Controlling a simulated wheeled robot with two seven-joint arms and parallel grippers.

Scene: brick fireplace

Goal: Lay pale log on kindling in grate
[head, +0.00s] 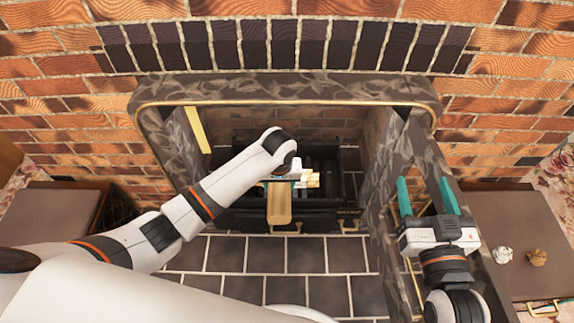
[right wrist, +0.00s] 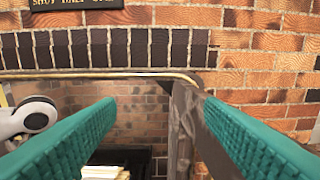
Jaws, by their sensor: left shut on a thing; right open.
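My left gripper (head: 283,181) reaches into the fireplace opening and is shut on the pale log (head: 279,206). The log points toward me, over the front of the dark grate (head: 323,160). Pale kindling (head: 313,179) shows just right of the gripper; the arm and gripper hide the rest. Whether the log touches the kindling I cannot tell. Pale wood also shows at the bottom of the right wrist view (right wrist: 105,172). My right gripper (head: 426,190) is open and empty, in front of the right side of the fireplace; its teal fingers (right wrist: 160,135) stand wide apart.
A dark patterned surround with a brass edge (head: 290,102) frames the opening. A dark tiled hearth (head: 290,255) lies clear in front. Two crumpled lumps (head: 503,254) lie on the brown surface at right. A sign (right wrist: 75,4) hangs on the brick wall.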

